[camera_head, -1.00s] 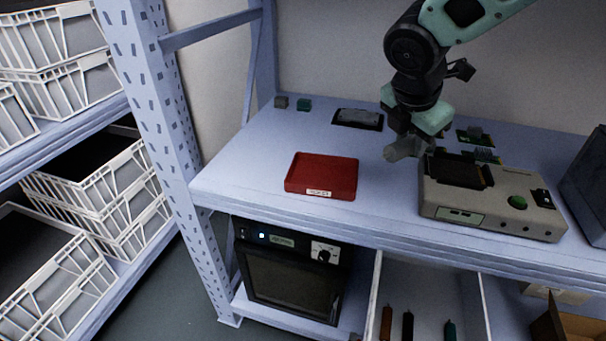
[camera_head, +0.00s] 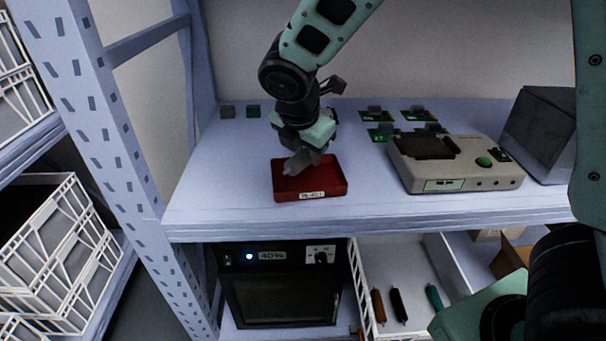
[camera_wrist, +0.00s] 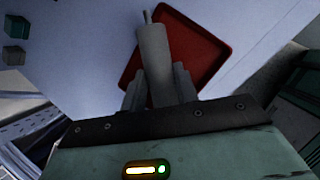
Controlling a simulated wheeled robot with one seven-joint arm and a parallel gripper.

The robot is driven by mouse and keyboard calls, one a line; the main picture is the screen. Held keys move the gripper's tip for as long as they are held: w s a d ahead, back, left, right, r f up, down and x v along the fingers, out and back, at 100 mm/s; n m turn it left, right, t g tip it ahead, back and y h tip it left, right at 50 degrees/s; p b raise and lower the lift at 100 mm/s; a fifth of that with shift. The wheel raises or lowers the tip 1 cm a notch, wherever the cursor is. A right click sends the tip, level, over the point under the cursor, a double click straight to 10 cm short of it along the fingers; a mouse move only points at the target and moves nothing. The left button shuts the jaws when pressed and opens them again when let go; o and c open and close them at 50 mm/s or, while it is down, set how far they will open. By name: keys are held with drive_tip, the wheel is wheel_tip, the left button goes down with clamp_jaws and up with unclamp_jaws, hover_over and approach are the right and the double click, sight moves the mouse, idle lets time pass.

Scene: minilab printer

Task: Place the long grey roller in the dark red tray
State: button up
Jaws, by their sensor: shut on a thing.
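The dark red tray (camera_head: 334,182) lies on the blue-grey shelf top, with a small white label on its front. It also shows in the wrist view (camera_wrist: 197,38), behind the roller. My gripper (camera_head: 302,160) is over the back left part of the tray, pointing down. It is shut on the long grey roller (camera_wrist: 153,52), whose thin end pin points away from the gripper in the wrist view. The roller (camera_head: 291,168) is partly hidden by the fingers in the head view. I cannot tell whether it touches the tray.
A beige printer (camera_head: 460,175) stands right of the tray, with green circuit boards (camera_head: 380,134) behind it and a dark grey box (camera_head: 545,135) further right. Two small cubes (camera_head: 240,111) sit at the back left.

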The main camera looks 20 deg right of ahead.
sight(307, 182)
drive_tip(key=shift+f+b, duration=0.65)
drive_tip(key=shift+f, duration=1.55)
drive_tip(key=shift+f, duration=0.15)
drive_tip(key=o, duration=0.7)
drive_tip(key=shift+o, duration=0.2)
drive_tip(key=p+v, duration=0.3)
drive_tip(key=v, duration=0.9)
drive_tip(key=s+a+f+m+g+y, duration=0.1)
drive_tip(key=s+f+m+g, duration=0.1)
drive_tip(key=s+m, duration=0.6)
drive_tip(key=s+a+f+m+g+y, duration=0.1)
drive_tip(key=s+a+f+m+y, duration=0.1)
drive_tip(key=s+m, duration=0.6)
drive_tip(key=s, duration=0.6)
drive_tip(key=shift+s+f+m+g, duration=0.2)
drive_tip(key=shift+f+m+g, duration=0.1)
drive_tip(key=shift+g, duration=0.1)
